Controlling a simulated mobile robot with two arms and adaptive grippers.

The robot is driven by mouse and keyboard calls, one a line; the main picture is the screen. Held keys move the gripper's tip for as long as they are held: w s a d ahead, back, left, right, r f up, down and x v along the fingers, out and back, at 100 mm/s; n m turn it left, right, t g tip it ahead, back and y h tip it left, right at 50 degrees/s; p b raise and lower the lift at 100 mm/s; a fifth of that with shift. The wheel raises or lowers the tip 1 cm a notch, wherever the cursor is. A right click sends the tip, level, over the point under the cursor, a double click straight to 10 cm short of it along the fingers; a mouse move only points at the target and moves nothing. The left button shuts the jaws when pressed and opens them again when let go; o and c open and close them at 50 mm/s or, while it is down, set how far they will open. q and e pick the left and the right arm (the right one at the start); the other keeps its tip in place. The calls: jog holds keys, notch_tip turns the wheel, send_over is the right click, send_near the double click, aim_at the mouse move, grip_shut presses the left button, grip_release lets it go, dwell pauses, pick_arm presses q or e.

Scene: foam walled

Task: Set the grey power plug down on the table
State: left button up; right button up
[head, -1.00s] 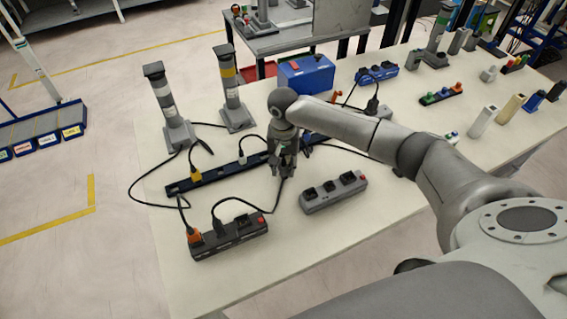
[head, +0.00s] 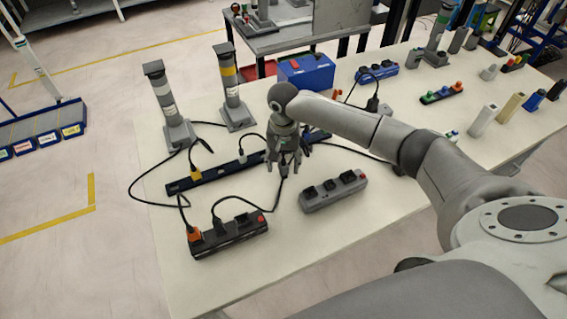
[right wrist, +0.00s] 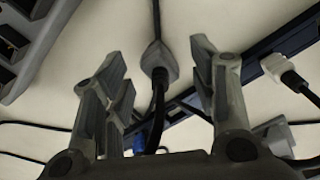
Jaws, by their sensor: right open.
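The grey power plug (right wrist: 158,62) shows between my right fingers in the right wrist view, with a dark cord running from it. In the head view the plug (head: 284,169) is small and partly hidden by the fingers. It appears to lie on the pale table (head: 330,250), but the contact is hard to see. My right gripper (head: 288,168) is open just over it, fingers spread on both sides with gaps between them and the plug. My left gripper is not in view.
A grey power strip (head: 333,192) lies right of the gripper. A black strip (head: 229,238) with an orange plug is in front left. A long dark blue strip (head: 215,176) runs behind. Cords cross the table. Its front part is bare.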

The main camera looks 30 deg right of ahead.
notch_tip(320, 180, up, 11)
jog(key=shift+b, duration=0.4)
dwell(0.4)
